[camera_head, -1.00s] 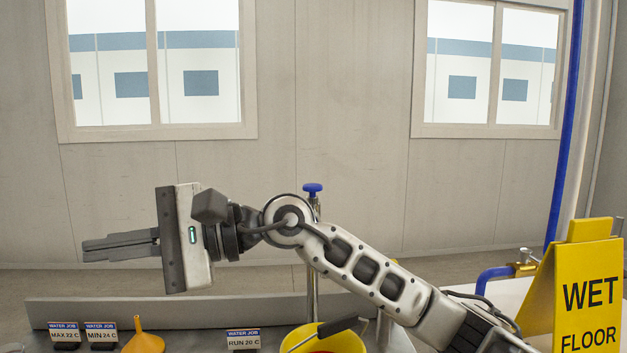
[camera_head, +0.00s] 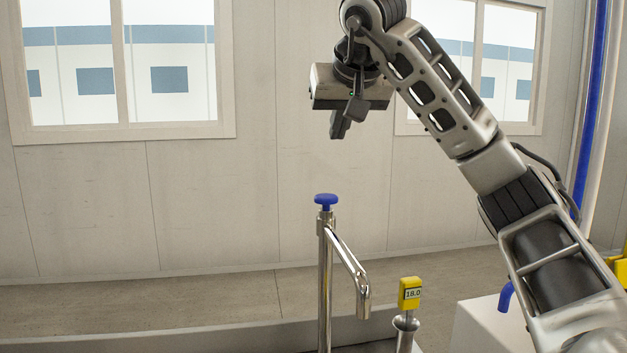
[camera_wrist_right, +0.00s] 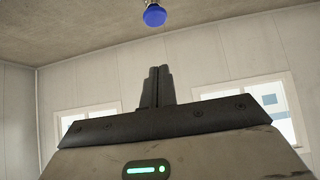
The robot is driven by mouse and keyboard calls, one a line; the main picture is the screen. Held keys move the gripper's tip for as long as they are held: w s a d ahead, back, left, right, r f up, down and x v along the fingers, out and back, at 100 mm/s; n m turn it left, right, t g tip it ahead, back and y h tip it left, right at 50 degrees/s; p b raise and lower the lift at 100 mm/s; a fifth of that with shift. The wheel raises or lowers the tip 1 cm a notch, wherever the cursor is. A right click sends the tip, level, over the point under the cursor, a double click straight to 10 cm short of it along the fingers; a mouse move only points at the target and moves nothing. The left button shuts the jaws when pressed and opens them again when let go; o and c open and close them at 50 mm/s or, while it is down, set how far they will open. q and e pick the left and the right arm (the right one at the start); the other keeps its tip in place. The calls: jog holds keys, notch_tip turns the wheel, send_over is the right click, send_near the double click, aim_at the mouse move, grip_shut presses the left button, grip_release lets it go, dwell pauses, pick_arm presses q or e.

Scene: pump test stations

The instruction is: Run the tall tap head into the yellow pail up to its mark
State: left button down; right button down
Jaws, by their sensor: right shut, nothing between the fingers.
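The tall chrome tap (camera_head: 325,285) stands upright in the head view, with a blue knob (camera_head: 325,201) on top. Its spout (camera_head: 347,262) slopes down to the right and no water shows at its end. My right gripper (camera_head: 338,129) points down, high above the knob and a little to its right, apart from it. Its fingers are shut and empty. The right wrist view shows the closed fingers (camera_wrist_right: 157,86) with the blue knob (camera_wrist_right: 155,15) beyond them at the top edge. The yellow pail and my left gripper are in neither view now.
A yellow display reading 18.0 (camera_head: 411,293) stands on a metal holder (camera_head: 405,323) right of the spout. A white block (camera_head: 475,325) and a blue hose end (camera_head: 505,297) are further right, near my right arm. Air around the knob is free.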

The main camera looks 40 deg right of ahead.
send_over(325, 194)
jog(key=s+a, duration=0.1)
jog(key=s, duration=0.1)
notch_tip(325, 194, down, 8)
jog(key=shift+s+r, duration=0.15)
jog(key=shift+r, duration=0.1)
notch_tip(325, 194, down, 2)
jog(key=shift+s+a+f+b, duration=0.1)
jog(key=shift+f+b, duration=0.15)
jog(key=shift+b, duration=0.05)
jog(key=shift+f, duration=0.55)
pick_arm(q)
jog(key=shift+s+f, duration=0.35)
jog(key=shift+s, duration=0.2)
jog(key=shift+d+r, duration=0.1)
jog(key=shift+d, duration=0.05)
pick_arm(e)
jog(key=shift+a, duration=0.1)
